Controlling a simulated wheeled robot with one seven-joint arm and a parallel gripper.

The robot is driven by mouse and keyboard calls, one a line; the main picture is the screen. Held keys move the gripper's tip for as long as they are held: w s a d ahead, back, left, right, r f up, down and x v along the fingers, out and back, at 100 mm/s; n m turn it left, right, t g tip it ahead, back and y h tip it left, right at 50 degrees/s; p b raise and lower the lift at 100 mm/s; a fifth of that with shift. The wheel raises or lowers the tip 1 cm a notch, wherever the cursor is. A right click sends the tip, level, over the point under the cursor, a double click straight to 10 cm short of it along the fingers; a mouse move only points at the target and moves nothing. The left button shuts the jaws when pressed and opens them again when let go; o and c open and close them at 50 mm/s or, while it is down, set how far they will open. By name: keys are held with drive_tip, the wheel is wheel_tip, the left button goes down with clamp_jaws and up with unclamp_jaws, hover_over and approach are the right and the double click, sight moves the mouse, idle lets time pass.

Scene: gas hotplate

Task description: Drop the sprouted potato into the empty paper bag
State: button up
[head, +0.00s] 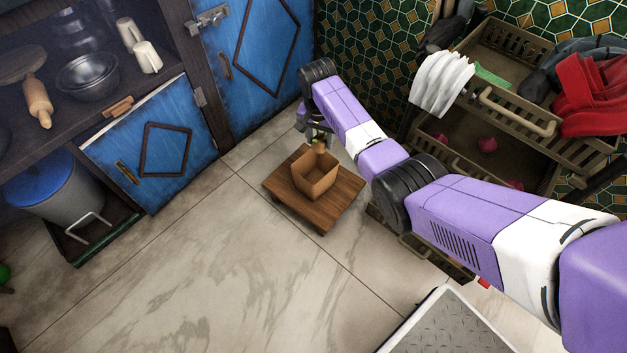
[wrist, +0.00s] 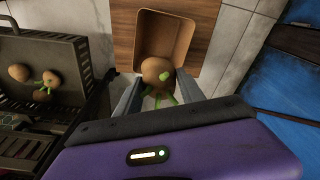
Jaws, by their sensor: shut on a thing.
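The sprouted potato (wrist: 157,72) is brown with green sprouts and sits between the fingers of my gripper (wrist: 157,92) in the wrist view. My gripper is shut on it. In the head view the potato (head: 320,146) shows small at the bag's far rim, below my gripper (head: 318,138). The empty paper bag (head: 316,181) is brown, upright and open at the top. In the wrist view the bag (wrist: 165,30) lies just ahead of the potato, which overlaps its near edge. The potato's exact height over the bag is hard to tell.
The bag stands on a low wooden stool (head: 345,192). A crate rack (head: 470,140) stands to the right; a crate (wrist: 40,50) in the wrist view holds more sprouted potatoes (wrist: 48,80). An open blue cabinet door (head: 165,150) is at left. Tiled floor (head: 230,260) is clear in front.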

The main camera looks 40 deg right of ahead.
drive_tip(key=shift+f+b, duration=1.25)
drive_tip(key=shift+f, duration=0.35)
drive_tip(key=o, duration=1.5)
drive_tip(key=r+p, duration=0.1)
drive_tip(key=r, duration=0.1)
drive_tip(key=r+p, duration=0.2)
drive_tip(key=r, duration=0.1)
drive_tip(key=r+p, duration=0.1)
drive_tip(key=r, duration=0.2)
drive_tip(key=shift+s+a+p, duration=0.25)
drive_tip(key=shift+a+p, duration=0.1)
drive_tip(key=shift+a, duration=0.05)
drive_tip(key=shift+f, duration=0.1)
